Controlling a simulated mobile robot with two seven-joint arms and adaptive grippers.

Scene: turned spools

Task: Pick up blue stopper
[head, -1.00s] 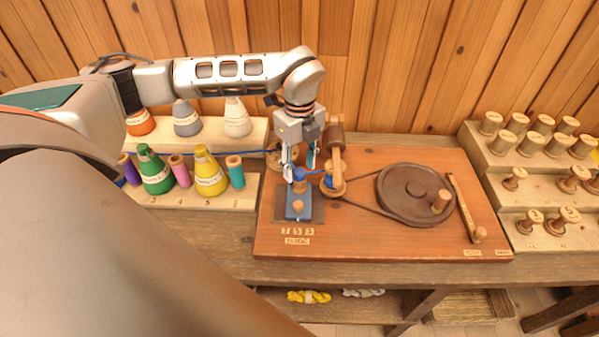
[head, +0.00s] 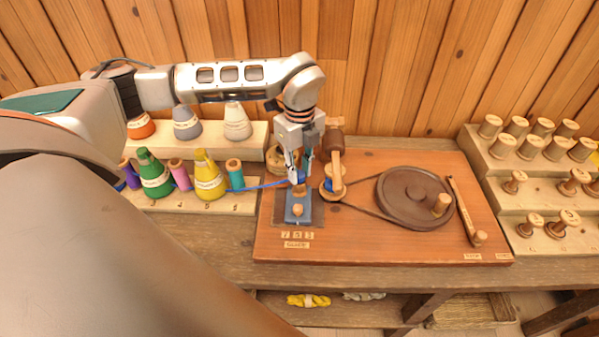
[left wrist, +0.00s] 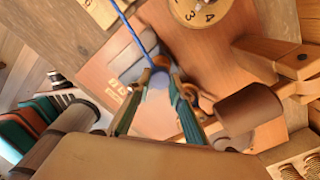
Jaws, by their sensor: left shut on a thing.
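The blue stopper (head: 301,178) shows as a small blue patch at the fingertips of my left gripper (head: 299,174), mostly hidden by the fingers. It is just above the wooden top of the blue guide block (head: 305,217); I cannot tell whether it still touches it. In the left wrist view, my left gripper (left wrist: 157,82) is shut on the blurred bluish stopper (left wrist: 157,87). A blue thread (left wrist: 134,34) runs to the fingers there. My right gripper is not in view.
The guide stands on an orange-brown board (head: 370,240) beside a wooden winder (head: 333,172) and a dark wheel (head: 413,194). Coloured thread cones (head: 208,180) stand on steps to the left. Wooden spools (head: 515,182) stand on a stepped rack to the right.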

